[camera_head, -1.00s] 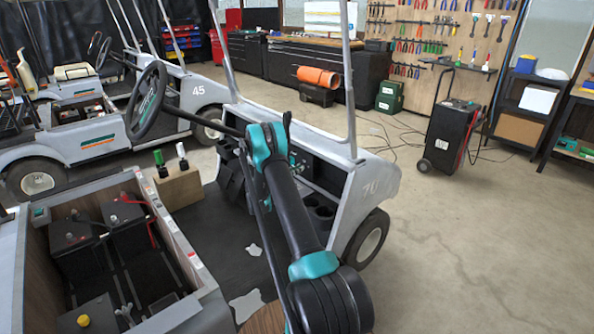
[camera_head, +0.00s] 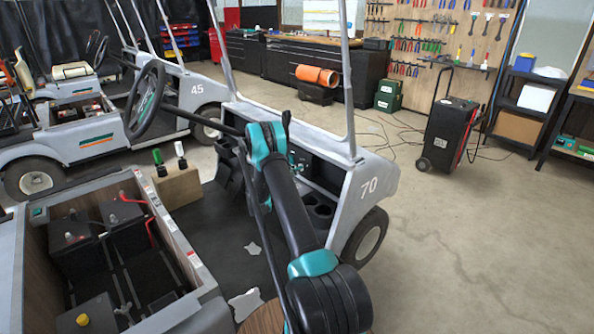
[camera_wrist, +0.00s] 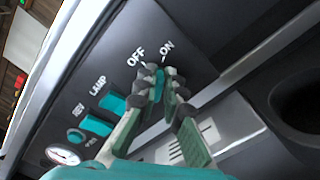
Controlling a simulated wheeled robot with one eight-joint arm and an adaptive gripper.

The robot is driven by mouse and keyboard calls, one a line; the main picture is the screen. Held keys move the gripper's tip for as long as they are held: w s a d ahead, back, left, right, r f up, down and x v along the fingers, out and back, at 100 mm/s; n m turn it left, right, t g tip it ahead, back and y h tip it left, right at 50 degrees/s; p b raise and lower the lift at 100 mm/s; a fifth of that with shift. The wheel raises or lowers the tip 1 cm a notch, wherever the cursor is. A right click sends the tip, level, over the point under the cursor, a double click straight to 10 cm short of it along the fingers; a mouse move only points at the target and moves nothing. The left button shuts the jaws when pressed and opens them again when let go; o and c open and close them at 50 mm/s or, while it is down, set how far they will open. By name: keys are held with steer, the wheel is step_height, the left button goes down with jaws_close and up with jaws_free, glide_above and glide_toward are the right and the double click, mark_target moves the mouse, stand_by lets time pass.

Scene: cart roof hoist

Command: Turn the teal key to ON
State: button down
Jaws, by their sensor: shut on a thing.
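The teal key (camera_wrist: 160,84) is on the dark dash panel in the wrist view, just below the white OFF and ON marks. My gripper (camera_wrist: 160,82) is shut on the key, with a fingertip on each side. The fingers hide much of the key, so I cannot tell exactly which mark it points at. In the head view, the cart's dash (camera_head: 325,180) is partly behind my arm, and the key and fingertips cannot be made out.
Teal LAMP (camera_wrist: 95,126) and neighbouring switches, a round button (camera_wrist: 75,137) and a gauge (camera_wrist: 63,155) lie left of my fingers. A slotted pale plate (camera_wrist: 220,130) is below right. The steering wheel (camera_head: 146,100) stands left of my arm.

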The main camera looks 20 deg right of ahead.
steer(key=shift+m, duration=0.4)
steer(key=c, duration=1.6)
jaws_free()
steer(key=shift+c, duration=0.2)
steer(key=shift+a, duration=0.1)
steer(key=v, duration=1.2)
